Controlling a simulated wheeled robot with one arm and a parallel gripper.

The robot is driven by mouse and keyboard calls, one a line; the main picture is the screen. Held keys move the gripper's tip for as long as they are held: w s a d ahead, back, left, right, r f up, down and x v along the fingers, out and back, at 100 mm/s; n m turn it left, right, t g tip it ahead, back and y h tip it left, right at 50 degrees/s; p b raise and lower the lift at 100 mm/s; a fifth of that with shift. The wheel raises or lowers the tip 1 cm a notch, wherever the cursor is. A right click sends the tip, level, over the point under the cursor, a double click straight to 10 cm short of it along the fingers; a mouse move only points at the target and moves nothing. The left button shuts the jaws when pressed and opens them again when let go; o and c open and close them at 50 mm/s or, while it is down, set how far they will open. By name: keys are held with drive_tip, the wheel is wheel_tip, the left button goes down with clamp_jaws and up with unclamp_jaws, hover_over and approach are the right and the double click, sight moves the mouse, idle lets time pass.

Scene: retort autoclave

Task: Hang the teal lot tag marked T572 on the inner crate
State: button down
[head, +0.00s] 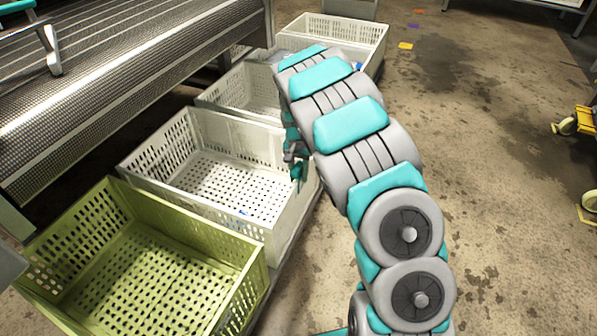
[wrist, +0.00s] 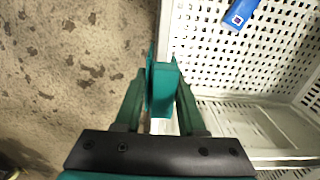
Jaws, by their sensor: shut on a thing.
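My gripper (head: 297,163) is low at the right end of a white perforated crate (head: 290,215), partly hidden by my arm. In the wrist view my gripper (wrist: 161,80) is shut on a teal tag (wrist: 164,92). The tag lies at the rim of a white crate (wrist: 163,28). I cannot tell whether it hooks over the rim or is only beside it. No marking on the tag is readable. I cannot tell from the pictures which crate is the inner one.
A yellow-green crate (head: 262,275) stands nearest, with more white crates (head: 365,30) in a row behind. A blue item (wrist: 240,13) lies in the crate by my gripper. A conveyor (head: 120,75) runs along the left. The floor (head: 500,200) to the right is mostly clear.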

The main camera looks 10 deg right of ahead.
drive_tip(key=shift+f, duration=1.05)
idle(0.4)
drive_tip(key=shift+c, duration=2.1)
unclamp_jaws()
drive_tip(key=shift+r, duration=3.85)
